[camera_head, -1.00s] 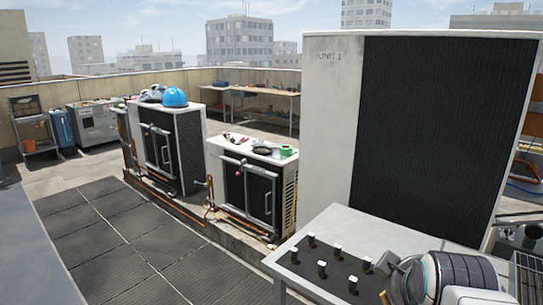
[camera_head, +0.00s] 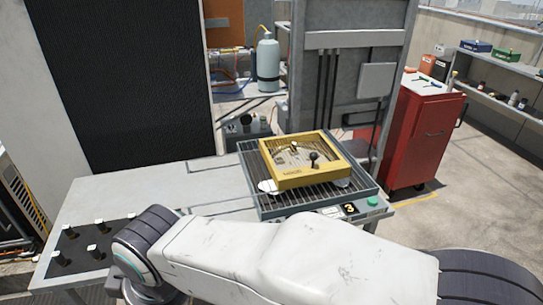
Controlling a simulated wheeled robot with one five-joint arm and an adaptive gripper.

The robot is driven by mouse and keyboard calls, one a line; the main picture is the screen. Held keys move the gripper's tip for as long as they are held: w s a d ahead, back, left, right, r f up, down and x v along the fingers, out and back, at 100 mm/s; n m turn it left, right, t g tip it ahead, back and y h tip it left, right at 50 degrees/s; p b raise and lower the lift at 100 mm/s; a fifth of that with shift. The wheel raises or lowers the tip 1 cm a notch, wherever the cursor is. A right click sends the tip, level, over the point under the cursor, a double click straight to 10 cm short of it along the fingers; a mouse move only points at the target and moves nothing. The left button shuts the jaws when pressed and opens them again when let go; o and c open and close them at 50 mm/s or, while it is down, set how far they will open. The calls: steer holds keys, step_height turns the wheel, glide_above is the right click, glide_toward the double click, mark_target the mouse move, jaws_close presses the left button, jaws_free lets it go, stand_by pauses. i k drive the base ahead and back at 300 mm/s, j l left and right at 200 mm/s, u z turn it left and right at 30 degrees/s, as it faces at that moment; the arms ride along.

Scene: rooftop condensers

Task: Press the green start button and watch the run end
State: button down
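A green button (camera_head: 373,201) sits at the front right corner of a grey slatted machine (camera_head: 252,172) on the grey table. A yellow frame (camera_head: 300,180) with a black knob and a brass-coloured piece rests on the slats. My white arm crosses the foreground in front of the table. My gripper is not visible, so its state does not show.
A black mat (camera_head: 77,246) with several white-topped pegs lies at the table's left end. Bare tabletop (camera_head: 165,185) lies between mat and machine. A red tool cabinet (camera_head: 418,135) stands behind right, near a shelf (camera_head: 500,95). A tall condenser (camera_head: 130,80) stands behind left.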

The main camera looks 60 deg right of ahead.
mark_target(372, 202)
steer(key=z, duration=2.4)
